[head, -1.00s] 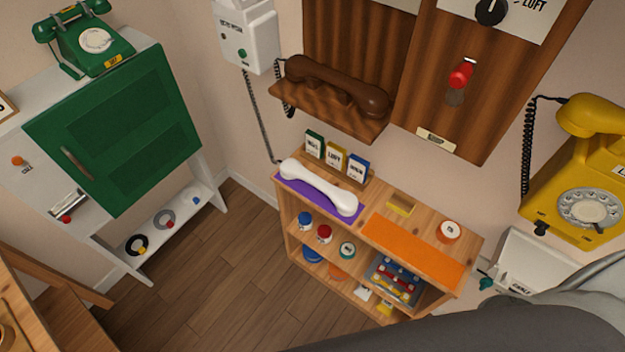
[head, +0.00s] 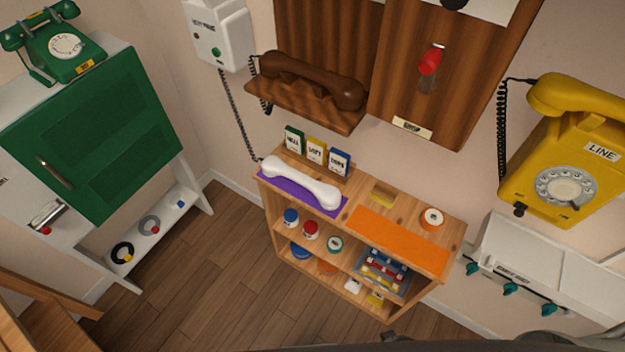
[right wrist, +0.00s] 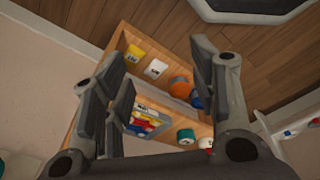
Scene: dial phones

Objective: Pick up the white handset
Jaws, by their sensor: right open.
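The white handset (head: 300,185) lies on a purple mat (head: 328,208) on top of the wooden shelf unit (head: 352,210). A dark coiled cord runs from its left end up to the white wall phone (head: 217,35). My right gripper (right wrist: 160,76) shows in the right wrist view with its fingers spread and nothing between them. The shelf unit shows beyond those fingers; I cannot make out the handset there. In the head view only a dark edge of my own body shows along the bottom. My left gripper is in neither view.
Small cards (head: 316,150) stand behind the handset. An orange mat (head: 400,240) and a round tin (head: 432,218) are to its right. A brown handset (head: 310,78) rests on a wall ledge above. A yellow phone (head: 565,150) and a white knobbed unit (head: 520,270) are at right.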

